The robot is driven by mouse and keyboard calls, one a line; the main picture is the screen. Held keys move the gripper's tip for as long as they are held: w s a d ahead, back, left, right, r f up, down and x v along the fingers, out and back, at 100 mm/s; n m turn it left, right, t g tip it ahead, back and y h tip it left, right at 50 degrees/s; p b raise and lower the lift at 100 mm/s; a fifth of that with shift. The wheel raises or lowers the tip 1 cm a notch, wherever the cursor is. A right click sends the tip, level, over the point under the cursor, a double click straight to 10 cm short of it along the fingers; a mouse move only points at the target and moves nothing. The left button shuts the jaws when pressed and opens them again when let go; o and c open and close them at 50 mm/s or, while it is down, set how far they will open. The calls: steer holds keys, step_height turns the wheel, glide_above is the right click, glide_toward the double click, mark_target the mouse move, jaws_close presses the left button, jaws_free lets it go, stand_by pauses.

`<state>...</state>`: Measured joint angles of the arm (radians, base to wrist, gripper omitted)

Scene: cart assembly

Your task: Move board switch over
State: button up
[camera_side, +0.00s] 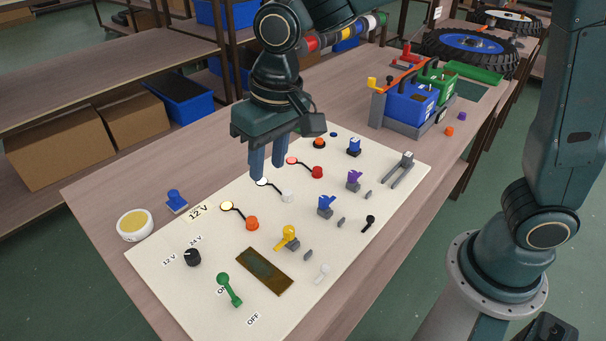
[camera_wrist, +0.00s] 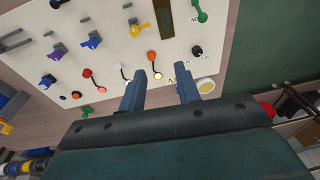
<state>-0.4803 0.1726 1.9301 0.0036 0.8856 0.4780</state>
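A cream board (camera_side: 345,242) lies on the table, with switches, knobs and lights on it. A green lever switch (camera_side: 229,290) sits at its front, between the ON and OFF labels. It also shows at the top of the wrist view (camera_wrist: 200,12). A black knob (camera_side: 192,257) stands by the 12 V and 24 V labels; the wrist view shows it too (camera_wrist: 197,51). The pictures do not show which one is the board switch. My gripper (camera_side: 268,174) hangs over the board's far left part, behind both. Its fingers (camera_wrist: 161,88) are apart with nothing between them.
Orange (camera_side: 252,223), red and white buttons, plus yellow (camera_side: 288,236), blue and purple levers, stand up from the board. A round yellow-topped white part (camera_side: 135,224) and a blue piece (camera_side: 177,200) sit left of it. A blue battery crate (camera_side: 408,107) stands behind.

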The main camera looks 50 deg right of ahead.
steer(key=g, duration=0.2)
glide_above(222, 275)
steer(key=shift+h, duration=0.4)
step_height(222, 275, down, 11)
steer(key=shift+a+f, duration=0.1)
steer(key=shift+f, duration=0.15)
steer(key=shift+f, duration=3.75)
steer(key=c, duration=0.5)
